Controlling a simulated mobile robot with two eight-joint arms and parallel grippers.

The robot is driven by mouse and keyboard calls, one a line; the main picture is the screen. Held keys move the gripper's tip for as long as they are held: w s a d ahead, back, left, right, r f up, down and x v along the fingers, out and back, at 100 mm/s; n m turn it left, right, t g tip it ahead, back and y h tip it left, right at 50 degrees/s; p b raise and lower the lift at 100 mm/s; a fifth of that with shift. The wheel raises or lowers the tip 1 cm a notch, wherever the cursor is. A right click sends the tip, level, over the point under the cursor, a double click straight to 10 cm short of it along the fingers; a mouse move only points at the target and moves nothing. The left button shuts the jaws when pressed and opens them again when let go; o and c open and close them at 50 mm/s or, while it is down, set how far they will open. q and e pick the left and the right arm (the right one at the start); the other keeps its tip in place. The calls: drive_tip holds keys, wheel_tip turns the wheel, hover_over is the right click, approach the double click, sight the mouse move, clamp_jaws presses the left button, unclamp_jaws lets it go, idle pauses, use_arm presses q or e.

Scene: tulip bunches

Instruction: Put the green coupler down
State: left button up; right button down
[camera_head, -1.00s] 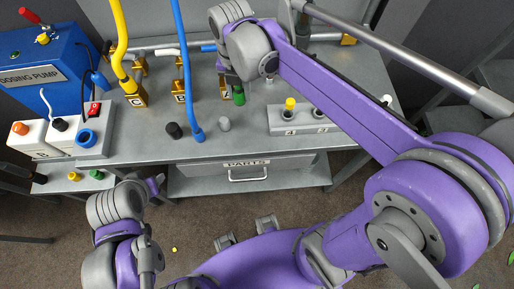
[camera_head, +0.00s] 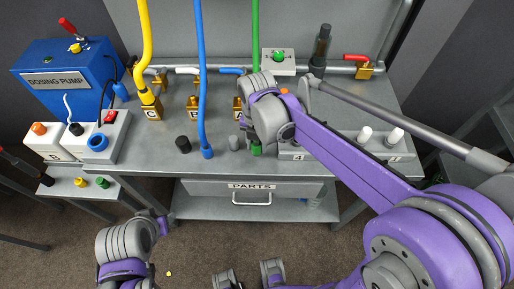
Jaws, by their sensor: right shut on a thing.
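The green coupler (camera_head: 256,149) shows as a small green piece just below my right gripper (camera_head: 258,143), at the front part of the bench. My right gripper is shut on it and hides most of it. A green hose (camera_head: 255,40) hangs from above and passes behind my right wrist. I cannot tell whether the coupler touches the bench top. My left gripper (camera_head: 162,223) is low at the bottom left, off the bench, and its fingers are not clear.
A blue hose (camera_head: 200,80) ends on the bench, with a black cap (camera_head: 183,144) and grey cap (camera_head: 234,143) beside it. A yellow hose (camera_head: 146,50) goes to brass port C (camera_head: 152,109). A grey block with white plugs (camera_head: 365,134) stands right. The dosing pump (camera_head: 66,78) is far left.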

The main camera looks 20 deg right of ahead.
wheel_tip(320, 180, down, 2)
drive_tip(key=shift+f, duration=0.15)
drive_tip(key=shift+f, duration=0.1)
drive_tip(key=c, duration=0.9)
unclamp_jaws()
drive_tip(key=shift+f, duration=0.1)
drive_tip(key=shift+c, duration=0.2)
drive_tip(key=o, duration=0.4)
drive_tip(key=shift+o, duration=0.2)
